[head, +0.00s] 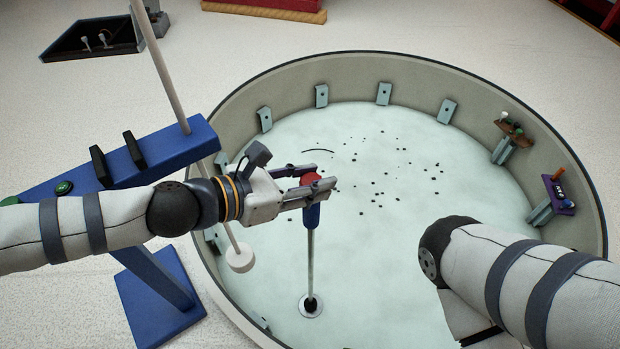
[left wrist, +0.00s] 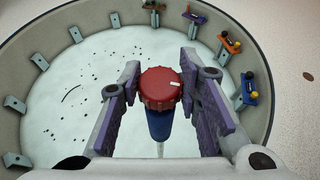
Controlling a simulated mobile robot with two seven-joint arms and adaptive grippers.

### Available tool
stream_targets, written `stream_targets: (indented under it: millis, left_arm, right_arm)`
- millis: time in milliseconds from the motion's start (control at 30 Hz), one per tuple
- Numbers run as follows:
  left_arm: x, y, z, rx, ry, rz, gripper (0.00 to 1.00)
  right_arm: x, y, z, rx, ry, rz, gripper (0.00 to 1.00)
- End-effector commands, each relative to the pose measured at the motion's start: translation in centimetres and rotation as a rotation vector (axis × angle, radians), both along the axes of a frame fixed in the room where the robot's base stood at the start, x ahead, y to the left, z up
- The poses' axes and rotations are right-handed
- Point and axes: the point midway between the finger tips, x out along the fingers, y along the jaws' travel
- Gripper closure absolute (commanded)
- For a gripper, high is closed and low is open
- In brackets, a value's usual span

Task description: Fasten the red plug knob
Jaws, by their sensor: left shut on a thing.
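The red plug knob (head: 310,179) is a ribbed round cap on top of a blue sleeve (head: 312,216). Below the sleeve a thin metal stem runs down to a round fitting (head: 311,305) in the pale basin floor. My left gripper (head: 318,180) is shut on the knob, one finger on each side. In the left wrist view the red knob (left wrist: 160,88), with a small white mark on top, sits between the purple-padded fingers of my left gripper (left wrist: 161,78). My right arm enters from the right; its gripper is out of view.
The round basin wall (head: 345,68) surrounds the stem and carries several brackets, two with small coloured items (head: 513,130) (head: 560,193) at right. A blue beam (head: 160,150) with a white pole (head: 160,70) stands at left. Dark specks dot the floor.

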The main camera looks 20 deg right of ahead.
Motion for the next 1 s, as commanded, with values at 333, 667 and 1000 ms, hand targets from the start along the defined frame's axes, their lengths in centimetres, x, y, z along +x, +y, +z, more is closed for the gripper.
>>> stream_targets:
  millis: [333, 667, 1000]
  left_arm:
    - [0.0, 0.1, -0.2, 0.003, -0.001, -0.014, 0.97]
    - [0.0, 0.0, -0.1, 0.002, 0.0, -0.013, 0.48]
    - [-0.3, 1.5, 0.5, 0.002, 0.0, -0.012, 0.48]
  right_arm:
    - [0.0, 0.0, 0.0, 0.0, 0.002, 0.0, 0.6]
    - [0.0, 0.0, 0.0, 0.0, 0.001, 0.0, 0.6]
    - [0.0, 0.0, 0.0, 0.0, 0.002, 0.0, 0.6]
